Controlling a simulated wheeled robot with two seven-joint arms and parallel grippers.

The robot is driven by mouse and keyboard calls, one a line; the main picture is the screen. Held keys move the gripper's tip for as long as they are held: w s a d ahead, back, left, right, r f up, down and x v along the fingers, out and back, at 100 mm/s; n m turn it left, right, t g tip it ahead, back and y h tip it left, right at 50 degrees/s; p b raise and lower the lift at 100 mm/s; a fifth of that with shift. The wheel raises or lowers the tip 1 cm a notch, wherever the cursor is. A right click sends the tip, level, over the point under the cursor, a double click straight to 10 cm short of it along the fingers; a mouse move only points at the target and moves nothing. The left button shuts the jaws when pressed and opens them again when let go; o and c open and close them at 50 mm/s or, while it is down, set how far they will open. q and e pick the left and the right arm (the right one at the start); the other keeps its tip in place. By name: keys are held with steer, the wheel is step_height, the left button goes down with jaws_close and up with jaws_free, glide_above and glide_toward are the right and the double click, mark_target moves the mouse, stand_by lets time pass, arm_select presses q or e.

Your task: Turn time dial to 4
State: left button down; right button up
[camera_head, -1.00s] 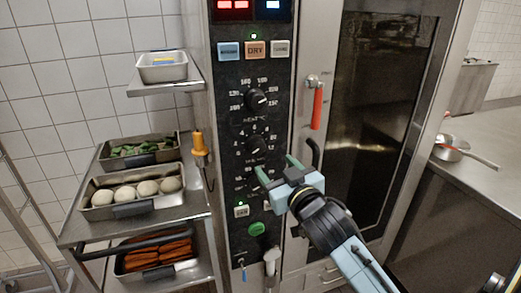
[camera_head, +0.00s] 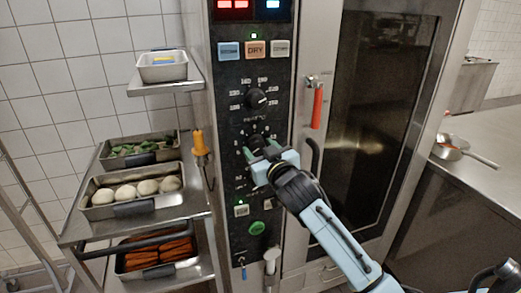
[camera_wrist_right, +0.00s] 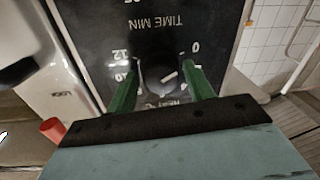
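The time dial (camera_wrist_right: 160,78) is a black round knob on the oven's black control panel. In the right wrist view it sits upside down beside the "TIME MIN" lettering. A pale pointer mark shows on it, but I cannot read its exact setting. My right gripper (camera_wrist_right: 161,88) is open, with one green finger on each side of the dial. I cannot tell whether either finger touches it. In the head view my right gripper (camera_head: 259,150) covers most of this middle dial. My left gripper is not in view.
The heat dial (camera_head: 257,98) is just above. Buttons (camera_head: 256,49) and red and blue displays sit higher. A red door handle (camera_head: 317,106) stands right of the panel. A rack with food trays (camera_head: 130,204) is at the left, and a yellow-handled tool (camera_head: 198,142) hangs beside the panel.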

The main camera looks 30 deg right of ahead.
steer(key=c, duration=0.7)
steer(key=shift+o, duration=0.2)
steer(key=shift+m, duration=0.3)
steer(key=m+p, duration=0.2)
steer(key=m, duration=0.1)
steer(key=shift+a+m, duration=0.1)
steer(key=shift+m, duration=0.3)
steer(key=m+p, duration=0.2)
steer(key=m, duration=0.1)
steer(key=shift+r+m+t, duration=0.1)
steer(key=shift+m+t, duration=0.2)
steer(key=shift+m, duration=0.1)
steer(key=m+p, duration=0.2)
steer(key=m, duration=0.2)
steer(key=shift+m+h+p, duration=0.3)
steer(key=shift+h+p, duration=0.1)
steer(key=shift+m+h+p, duration=0.3)
steer(key=shift+m+p, duration=0.45)
steer(key=shift+m, duration=1.05)
steer(key=shift+r, duration=0.15)
